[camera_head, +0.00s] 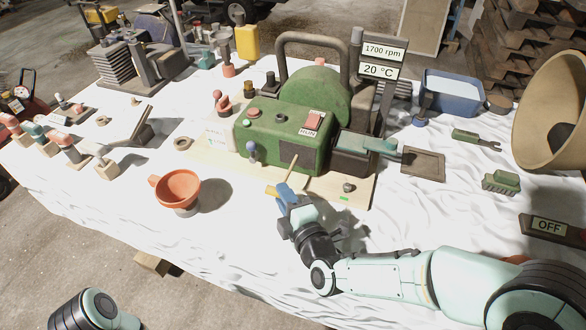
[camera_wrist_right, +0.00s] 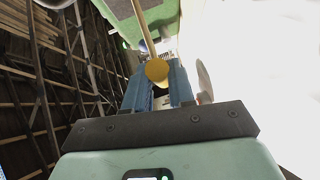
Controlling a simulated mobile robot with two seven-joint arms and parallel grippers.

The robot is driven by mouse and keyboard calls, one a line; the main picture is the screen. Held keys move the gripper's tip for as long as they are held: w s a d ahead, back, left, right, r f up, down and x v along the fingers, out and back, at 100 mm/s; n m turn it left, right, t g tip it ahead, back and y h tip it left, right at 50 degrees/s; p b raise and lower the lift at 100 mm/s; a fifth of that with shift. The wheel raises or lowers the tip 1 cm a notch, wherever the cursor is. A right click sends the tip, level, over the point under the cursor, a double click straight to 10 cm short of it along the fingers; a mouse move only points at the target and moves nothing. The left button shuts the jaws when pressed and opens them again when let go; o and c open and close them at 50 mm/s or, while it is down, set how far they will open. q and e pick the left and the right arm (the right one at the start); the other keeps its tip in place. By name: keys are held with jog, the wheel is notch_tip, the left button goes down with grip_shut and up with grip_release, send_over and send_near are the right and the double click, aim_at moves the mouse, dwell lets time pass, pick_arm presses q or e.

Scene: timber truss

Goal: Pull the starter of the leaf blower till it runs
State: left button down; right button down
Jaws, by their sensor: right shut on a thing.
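The green machine (camera_head: 285,132), taken as the leaf blower, stands on a wooden board in the middle of the table. It has a round green housing, a carry handle, a red switch and a dark box on its right side. A tan cord or rod (camera_head: 292,165) runs from its front to a yellow grip (camera_head: 271,190). My right gripper (camera_head: 283,192), with blue fingers, is shut on the grip in front of the machine. In the right wrist view the grip's round yellow end (camera_wrist_right: 157,71) shows at the blue fingers. My left gripper is out of view.
A display (camera_head: 383,60) behind the machine reads 1700 rpm and 20 °C. An orange funnel (camera_head: 177,188) stands front left, a blue tub (camera_head: 453,92) back right. A large tan horn (camera_head: 550,110) and an OFF sign (camera_head: 549,226) are at right. The front cloth is mostly clear.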

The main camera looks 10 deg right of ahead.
jog(key=w+d+b, duration=0.1)
jog(key=w, duration=0.1)
jog(key=w+d+b, duration=0.1)
jog(key=w+d, duration=0.1)
jog(key=w, duration=0.1)
jog(key=w+d+b, duration=0.1)
jog(key=w+d, duration=0.1)
jog(key=shift+w, duration=0.4)
jog(key=c, duration=0.6)
grip_release()
jog(key=shift+c, duration=0.2)
jog(key=shift+s+d, duration=0.1)
jog(key=shift+d, duration=0.05)
jog(key=shift+p+v, duration=0.7)
jog(key=shift+v, duration=2.2)
